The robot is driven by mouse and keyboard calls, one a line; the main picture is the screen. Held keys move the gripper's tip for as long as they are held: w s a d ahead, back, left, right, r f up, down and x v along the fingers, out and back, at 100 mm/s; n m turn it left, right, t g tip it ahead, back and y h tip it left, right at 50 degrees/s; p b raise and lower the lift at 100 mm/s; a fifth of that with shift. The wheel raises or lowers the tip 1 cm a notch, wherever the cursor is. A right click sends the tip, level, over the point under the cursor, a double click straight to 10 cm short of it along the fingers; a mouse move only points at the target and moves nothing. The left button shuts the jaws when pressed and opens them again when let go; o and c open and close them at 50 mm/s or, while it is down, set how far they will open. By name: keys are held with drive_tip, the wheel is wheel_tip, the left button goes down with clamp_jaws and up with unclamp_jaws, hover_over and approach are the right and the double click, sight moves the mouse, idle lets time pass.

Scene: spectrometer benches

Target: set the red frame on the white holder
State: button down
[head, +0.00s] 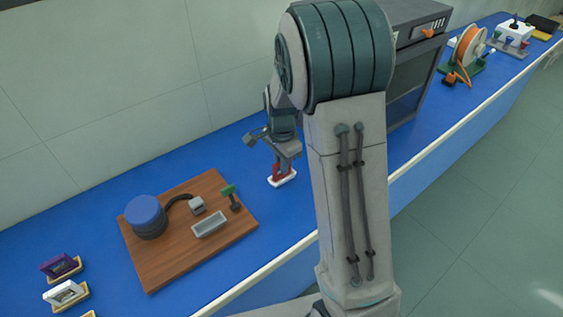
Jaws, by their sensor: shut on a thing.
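The red frame (276,171) shows as a small red piece under my gripper (283,160). My gripper is shut on it and covers much of it. The white holder (284,182) is on the blue bench directly below the red frame. The frame's lower edge appears to be at the holder; whether it touches or hangs just above it I cannot tell. My arm stands in front, just to the right of the holder.
Left of the holder lies a wooden board (160,268) with a blue-topped round device (147,216), a grey tray (209,224) and a green-topped tool (230,194). Purple (60,265) and white (64,292) frames stand at the lower left. A dark oven-like box (412,82) is behind my arm.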

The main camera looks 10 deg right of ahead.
drive_tip(key=shift+f+b, duration=0.4)
drive_tip(key=shift+f, duration=0.15)
drive_tip(key=c, duration=1.7)
unclamp_jaws()
drive_tip(key=shift+c, duration=0.2)
wheel_tip(320, 180, up, 11)
drive_tip(key=p, duration=0.8)
drive_tip(key=shift+r, duration=0.15)
drive_tip(key=s+r+n+t, duration=0.2)
drive_tip(key=s+r+n, duration=0.4)
drive_tip(key=s, duration=0.4)
drive_tip(key=s+r+n+t, duration=0.1)
drive_tip(key=s+r+n, duration=0.6)
drive_tip(key=s, duration=0.4)
drive_tip(key=shift+n+t, duration=0.3)
drive_tip(key=shift+t, duration=0.1)
